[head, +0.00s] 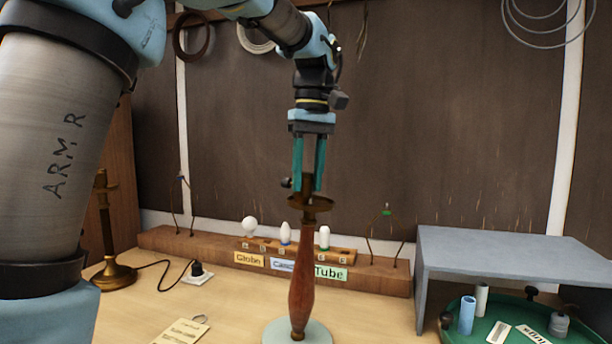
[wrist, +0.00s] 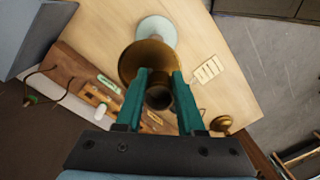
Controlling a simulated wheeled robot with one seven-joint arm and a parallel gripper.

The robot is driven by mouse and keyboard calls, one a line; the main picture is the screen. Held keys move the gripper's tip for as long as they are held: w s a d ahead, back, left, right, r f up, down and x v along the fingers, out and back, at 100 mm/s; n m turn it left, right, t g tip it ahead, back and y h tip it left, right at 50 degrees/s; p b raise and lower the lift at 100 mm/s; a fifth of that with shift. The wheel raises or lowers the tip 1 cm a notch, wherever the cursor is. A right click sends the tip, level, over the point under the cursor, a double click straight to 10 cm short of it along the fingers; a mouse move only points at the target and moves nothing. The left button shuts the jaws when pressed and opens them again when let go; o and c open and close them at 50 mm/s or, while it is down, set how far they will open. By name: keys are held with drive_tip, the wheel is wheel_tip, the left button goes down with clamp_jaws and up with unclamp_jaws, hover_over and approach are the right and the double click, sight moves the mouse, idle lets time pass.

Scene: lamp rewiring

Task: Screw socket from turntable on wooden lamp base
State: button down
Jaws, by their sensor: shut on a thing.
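The wooden lamp base (head: 302,275) stands upright on a pale round disc (head: 272,334), with a brass dish (head: 322,204) at its top. My gripper (head: 309,185) points straight down over the stem, its two green fingers shut on a dark socket (wrist: 159,98). The socket sits at or just above the dish; the fingers largely hide it in the head view, so I cannot tell whether it touches or is threaded. In the wrist view the brass dish (wrist: 140,56) lies behind the fingertips. The green turntable (head: 580,334) is at the right, bearing several small parts.
A grey shelf (head: 510,246) stands over the turntable. A wooden rack (head: 370,278) with bulbs and labels runs along the back. A brass lamp (head: 112,272) with a cord stands at left. A paper tag (head: 184,331) lies at the front.

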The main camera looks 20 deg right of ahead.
drive_tip(key=shift+s+f, duration=0.2)
drive_tip(key=shift+f, duration=0.4)
idle(0.3)
drive_tip(key=shift+s+d, duration=0.1)
drive_tip(key=shift+d, duration=0.05)
drive_tip(key=shift+s+d+p, duration=0.35)
drive_tip(key=shift+d+p, duration=0.1)
drive_tip(key=shift+d, duration=0.15)
drive_tip(key=shift+s+f, duration=0.1)
drive_tip(key=shift+f, duration=0.1)
idle(1.1)
drive_tip(key=shift+s+d, duration=0.15)
drive_tip(key=shift+d, duration=0.05)
drive_tip(key=shift+d+f+p, duration=0.1)
drive_tip(key=shift+d+p, duration=0.2)
drive_tip(key=shift+d, duration=0.2)
drive_tip(key=shift+a+r, duration=0.1)
drive_tip(key=shift+r, duration=0.15)
drive_tip(key=shift+d, duration=0.25)
drive_tip(key=shift+s+r+p, duration=0.1)
drive_tip(key=shift+p, duration=0.2)
